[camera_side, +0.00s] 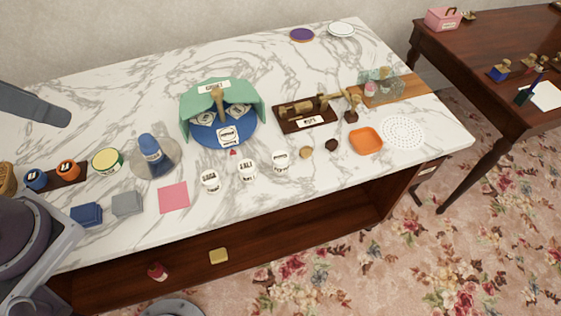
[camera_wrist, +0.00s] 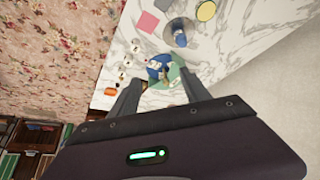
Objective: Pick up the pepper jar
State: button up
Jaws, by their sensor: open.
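Three small white jars with dark markings stand in a row near the front of the marble table: a left jar (camera_side: 210,181), a middle jar (camera_side: 247,170) and a right jar (camera_side: 281,160). Their labels are too small to read, so I cannot tell which is the pepper jar. The jars also show small in the wrist view, left of the fingers. My gripper (camera_wrist: 160,92) is open, its two fingers apart with nothing held between them. It is high above the table, well away from the jars.
A pink square (camera_side: 173,197) lies left of the jars. A blue and green mask-like piece (camera_side: 222,134) stands behind them. A round tan piece (camera_side: 306,153), a dark piece (camera_side: 332,145) and an orange dish (camera_side: 366,141) are to the right. The table's front edge is close.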

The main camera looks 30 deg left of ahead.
jog(key=m+g, duration=0.6)
jog(key=m, duration=1.2)
send_over(281, 157)
jog(key=f, duration=2.4)
jog(key=shift+s+a+f, duration=0.15)
jog(key=shift+a+f, duration=0.05)
jog(key=shift+a, duration=0.2)
jog(key=shift+m, duration=0.3)
jog(key=f, duration=0.7)
jog(key=shift+d, duration=0.35)
jog(key=shift+r, duration=0.1)
grip_shut()
